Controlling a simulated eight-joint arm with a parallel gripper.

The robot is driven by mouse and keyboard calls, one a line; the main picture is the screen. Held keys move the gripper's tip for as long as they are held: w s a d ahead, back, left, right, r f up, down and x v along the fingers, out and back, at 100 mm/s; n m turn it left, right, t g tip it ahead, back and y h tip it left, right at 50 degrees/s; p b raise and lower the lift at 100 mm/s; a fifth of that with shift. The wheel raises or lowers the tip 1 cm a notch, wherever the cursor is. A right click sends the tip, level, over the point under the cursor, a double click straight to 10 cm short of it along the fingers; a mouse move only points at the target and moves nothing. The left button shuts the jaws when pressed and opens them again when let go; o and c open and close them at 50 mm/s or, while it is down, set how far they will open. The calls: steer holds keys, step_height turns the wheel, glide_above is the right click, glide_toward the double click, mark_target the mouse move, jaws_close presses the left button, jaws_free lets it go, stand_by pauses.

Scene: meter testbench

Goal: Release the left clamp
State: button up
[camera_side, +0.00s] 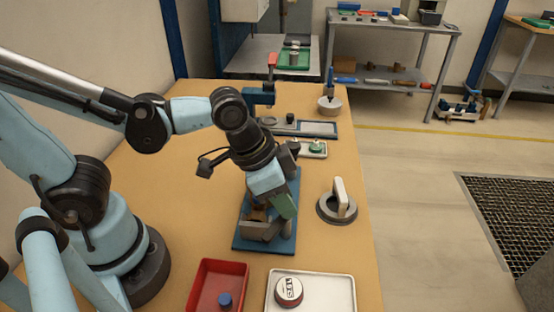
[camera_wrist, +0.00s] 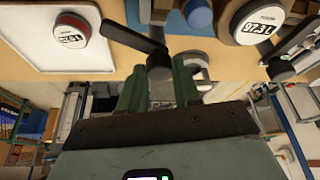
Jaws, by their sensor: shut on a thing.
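The blue fixture (camera_side: 240,240) stands on the bench, with grey and brown parts on it, largely hidden by my gripper (camera_side: 268,215). In the wrist view my gripper (camera_wrist: 160,80) has its green fingers closed around the dark end of the left clamp (camera_wrist: 135,32), whose black lever slants up and left. A second black lever and round knob (camera_wrist: 280,69) show at the right. A round meter with a white face (camera_wrist: 262,22) sits between them, near the top. The exact contact at the fingertips is partly hidden.
A white tray (camera_side: 340,290) holds a round red-rimmed meter (camera_side: 289,291). A red tray (camera_side: 236,268) holds a blue cap. A grey round base with an upright pale lever (camera_side: 339,198) stands right of the fixture. The bench is clear at the left of the fixture.

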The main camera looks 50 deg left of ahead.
steer(key=n+y, duration=0.2)
steer(key=n, duration=0.3)
steer(key=shift+d, duration=0.15)
steer(key=shift+n, duration=0.4)
steer(key=o, duration=1)
steer(key=shift+o, duration=0.2)
steer(key=v, duration=1.2)
steer(key=shift+s+d, duration=0.15)
steer(key=shift+s, duration=0.15)
steer(key=shift+f, duration=0.1)
